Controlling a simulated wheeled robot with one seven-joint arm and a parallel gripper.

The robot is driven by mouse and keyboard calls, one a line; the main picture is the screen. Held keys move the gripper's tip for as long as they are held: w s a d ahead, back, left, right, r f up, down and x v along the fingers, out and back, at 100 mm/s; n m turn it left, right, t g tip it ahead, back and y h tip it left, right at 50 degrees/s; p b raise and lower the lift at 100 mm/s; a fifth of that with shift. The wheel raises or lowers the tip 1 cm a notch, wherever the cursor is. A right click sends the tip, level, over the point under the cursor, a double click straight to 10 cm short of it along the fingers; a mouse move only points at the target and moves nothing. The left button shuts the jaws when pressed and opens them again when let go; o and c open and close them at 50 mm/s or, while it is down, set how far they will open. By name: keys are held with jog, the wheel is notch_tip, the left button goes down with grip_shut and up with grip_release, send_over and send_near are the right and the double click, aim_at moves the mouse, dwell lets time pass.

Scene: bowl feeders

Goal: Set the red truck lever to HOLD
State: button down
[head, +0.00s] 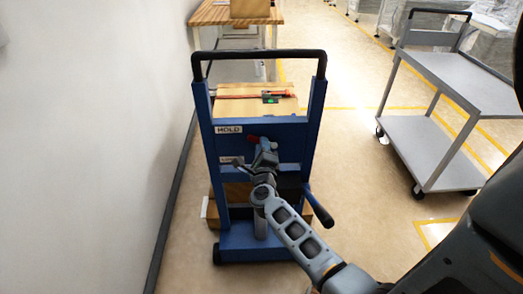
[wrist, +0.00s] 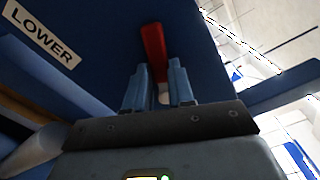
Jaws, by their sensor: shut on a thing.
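The red lever (head: 254,138) shows on the front panel of the blue truck (head: 288,134), right of and a little below the HOLD label (head: 229,129). In the wrist view the red lever (wrist: 153,45) stands between the two blue-grey fingers of my gripper (wrist: 158,88). My gripper (head: 264,155) is shut on the lever in front of the panel. The LOWER label (wrist: 42,34) is at the upper left of the wrist view. In the head view this lower label (head: 230,158) is partly hidden. My gripper hides the lever's lower part.
A wooden box (head: 232,107) with small items on top rests on the truck. A grey cart (head: 440,75) stands to the right, with clear floor between. A white wall (head: 95,120) is on the left.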

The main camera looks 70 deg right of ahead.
jog(key=shift+s+r+m, duration=0.1)
jog(key=shift+m, duration=0.4)
jog(key=c, duration=1)
grip_release()
jog(key=shift+r, duration=0.1)
jog(key=shift+o, duration=0.2)
jog(key=shift+a, duration=0.1)
jog(key=v, duration=0.7)
jog(key=shift+s+a, duration=0.15)
jog(key=shift+a, duration=0.1)
